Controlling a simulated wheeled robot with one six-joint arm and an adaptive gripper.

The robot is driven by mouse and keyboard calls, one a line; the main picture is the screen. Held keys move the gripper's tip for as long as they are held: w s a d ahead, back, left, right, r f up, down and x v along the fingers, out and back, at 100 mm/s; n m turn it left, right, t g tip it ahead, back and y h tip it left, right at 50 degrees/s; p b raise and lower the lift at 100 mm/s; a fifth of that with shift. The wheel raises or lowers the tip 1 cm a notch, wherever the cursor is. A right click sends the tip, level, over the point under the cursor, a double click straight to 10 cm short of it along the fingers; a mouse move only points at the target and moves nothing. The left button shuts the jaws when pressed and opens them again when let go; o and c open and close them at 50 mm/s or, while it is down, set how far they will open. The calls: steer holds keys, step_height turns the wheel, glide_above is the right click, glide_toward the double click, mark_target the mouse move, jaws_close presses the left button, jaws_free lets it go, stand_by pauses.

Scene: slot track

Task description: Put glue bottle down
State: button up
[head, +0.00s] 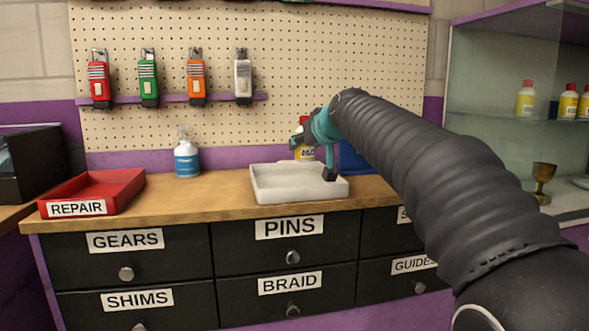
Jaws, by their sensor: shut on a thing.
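The glue bottle (304,152) has a yellow and white body with a red cap and dark lettering. It is partly hidden behind my gripper (312,160), a teal and black hand at the end of my dark arm. My gripper is shut on the bottle, above or just behind the white tray (268,188) on the wooden counter.
A red REPAIR tray (118,186) and a blue-labelled spray bottle (187,160) stand on the counter (215,190). A blue bin (355,158) is behind my arm. Yellow bottles (568,104) and a gold cup (542,178) sit on the right shelves. Counter between spray bottle and white tray is clear.

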steer(key=a+f, duration=0.1)
steer(key=a, duration=0.1)
steer(key=shift+s+a+f, duration=0.2)
steer(key=shift+a+f, duration=0.15)
steer(key=shift+a, duration=0.05)
steer(key=shift+f, duration=2)
steer(key=shift+f+b, duration=0.15)
steer(key=shift+b, duration=0.25)
steer(key=o, duration=1.3)
steer(key=shift+s+d+r, duration=0.1)
steer(key=shift+s+r, duration=0.05)
steer(key=shift+r, duration=0.05)
steer(key=b+v, duration=0.1)
steer(key=v, duration=1)
steer(key=shift+s+d+r, duration=0.1)
steer(key=shift+s, duration=0.2)
